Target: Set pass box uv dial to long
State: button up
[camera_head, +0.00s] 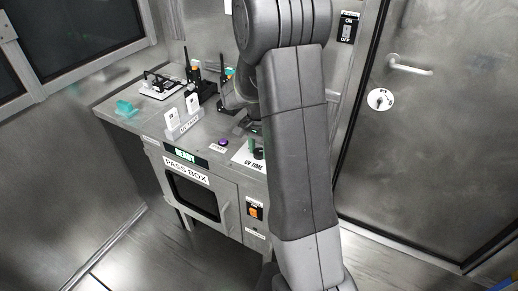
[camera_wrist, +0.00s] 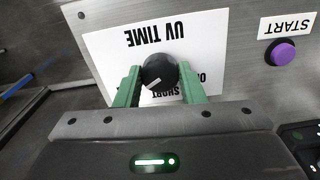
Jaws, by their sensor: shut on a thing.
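The UV dial is a round black knob (camera_wrist: 159,70) on a white plate lettered UV TIME (camera_wrist: 112,45), upside down in the wrist view. My gripper (camera_wrist: 160,80) has its two green fingers on either side of the knob, shut on it. The knob's white mark points to the lower left in that view. The SHORT label is partly covered below the knob and another label shows partly at its right; I cannot read a LONG label. In the head view the pass box (camera_head: 228,190) stands left of my arm, with the UV TIME plate (camera_head: 247,162) partly hidden.
A purple START button (camera_wrist: 283,53) is beside the plate; it also shows in the head view (camera_head: 222,143). An orange switch (camera_head: 255,212) is on the box front. Radios (camera_head: 192,72) and white cards (camera_head: 192,104) stand on the top. A metal door (camera_head: 430,130) is at right.

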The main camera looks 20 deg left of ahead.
jog(key=o, duration=1)
jog(key=shift+r, duration=0.1)
notch_tip(320, 180, up, 14)
jog(key=shift+f+p, duration=0.2)
jog(key=shift+p, duration=0.15)
notch_tip(320, 180, down, 14)
jog(key=shift+r+b, duration=0.1)
jog(key=shift+b, duration=0.25)
jog(key=shift+r, duration=0.1)
